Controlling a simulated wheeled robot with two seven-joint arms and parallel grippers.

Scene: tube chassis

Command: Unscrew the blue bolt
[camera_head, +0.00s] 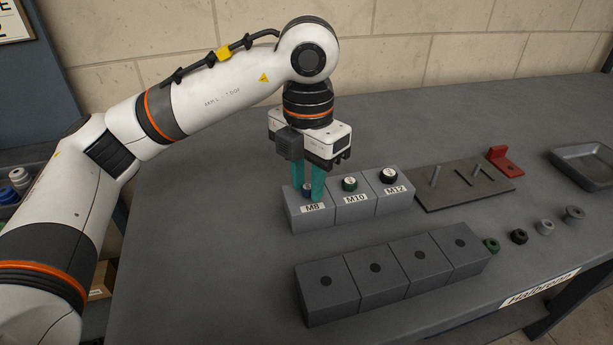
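The blue bolt (307,189) stands in the block labelled M8 (312,220), the left one of three joined grey blocks. My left gripper (308,188) points straight down over this block. Its two teal fingers are close together, one on each side of the blue bolt, and partly hide it. I cannot tell whether they touch the bolt or stand slightly apart from it. My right gripper is out of view.
A front row of blocks with holes (330,281), several loose collars, a pegged plate (465,188), a red bracket (505,161) and a grey tray (570,153) share the table.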

